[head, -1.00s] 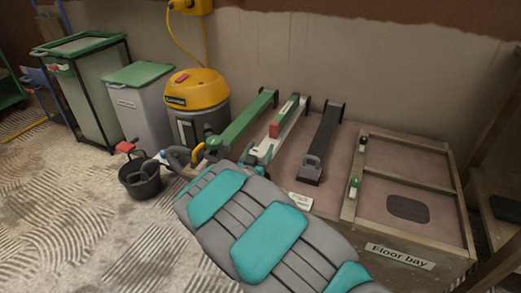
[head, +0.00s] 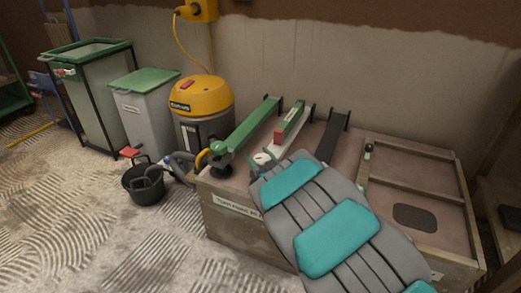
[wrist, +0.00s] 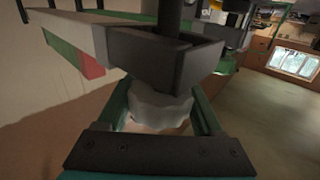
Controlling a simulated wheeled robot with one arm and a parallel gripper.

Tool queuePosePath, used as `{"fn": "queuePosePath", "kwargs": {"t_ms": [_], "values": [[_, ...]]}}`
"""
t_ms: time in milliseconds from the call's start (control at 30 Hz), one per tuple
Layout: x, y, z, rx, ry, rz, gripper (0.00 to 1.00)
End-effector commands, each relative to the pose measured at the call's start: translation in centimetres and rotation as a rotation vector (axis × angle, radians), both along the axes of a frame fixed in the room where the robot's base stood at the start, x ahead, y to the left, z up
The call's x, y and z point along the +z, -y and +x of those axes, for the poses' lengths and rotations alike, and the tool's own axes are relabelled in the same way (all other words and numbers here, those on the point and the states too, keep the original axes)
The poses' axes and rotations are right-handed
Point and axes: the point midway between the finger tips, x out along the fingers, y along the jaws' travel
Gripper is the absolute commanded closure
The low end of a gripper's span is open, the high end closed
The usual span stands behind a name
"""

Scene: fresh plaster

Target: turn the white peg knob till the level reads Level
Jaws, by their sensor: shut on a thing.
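In the wrist view my gripper (wrist: 160,112) is shut on a pale, scalloped knob (wrist: 158,104), just under a dark grey block (wrist: 165,62). A white beam (head: 272,150) carries a box-shaped level (head: 290,122) with a green body and red end; the level also shows in the wrist view (wrist: 66,48). A round white piece with a dark mark (head: 262,158) is at the white beam's near end. I cannot make out the level's reading.
A green beam (head: 248,128) lies left of the white one, and a dark beam (head: 333,135) lies right, partly behind my arm. A wooden frame (head: 412,149) is further right. A yellow vacuum (head: 203,95), bins and a black bucket (head: 143,186) stand left.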

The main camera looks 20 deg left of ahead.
Motion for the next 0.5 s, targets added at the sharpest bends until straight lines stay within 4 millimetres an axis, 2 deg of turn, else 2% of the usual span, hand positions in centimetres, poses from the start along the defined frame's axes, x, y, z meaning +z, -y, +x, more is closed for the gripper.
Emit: {"fn": "queuePosePath", "kwargs": {"t_ms": [33, 500], "values": [[0.70, 0.29, 0.21, 0.032, 0.000, -0.001, 0.88], [0.64, -0.46, -0.55, 0.341, 0.006, 0.005, 0.88]]}}
